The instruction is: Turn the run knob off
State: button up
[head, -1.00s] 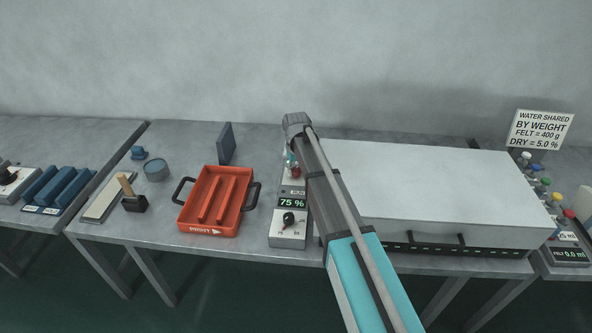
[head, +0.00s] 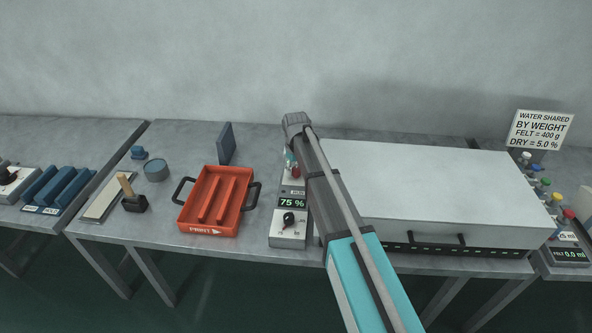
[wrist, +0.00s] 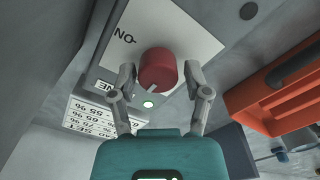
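The red run knob (wrist: 158,70) stands on a panel with a white label plate marked ON. Its white pointer line faces down and left in the wrist view, away from the ON mark at upper left. My gripper (wrist: 160,74) is open, with one finger on each side of the knob and a small gap visible on both sides. In the head view, the red knob (head: 295,172) is on the control box (head: 287,241), partly hidden by my arm and gripper.
A small lamp (wrist: 148,104) beside the knob is lit. The control box also has a 75 % display (head: 292,203) and a black knob (head: 289,218). A large white-lidded unit (head: 430,180) stands close on the right, and an orange tray (head: 214,229) on the left.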

jog(key=shift+o, duration=0.5)
jog(key=shift+d, duration=0.1)
jog(key=shift+m, duration=0.3)
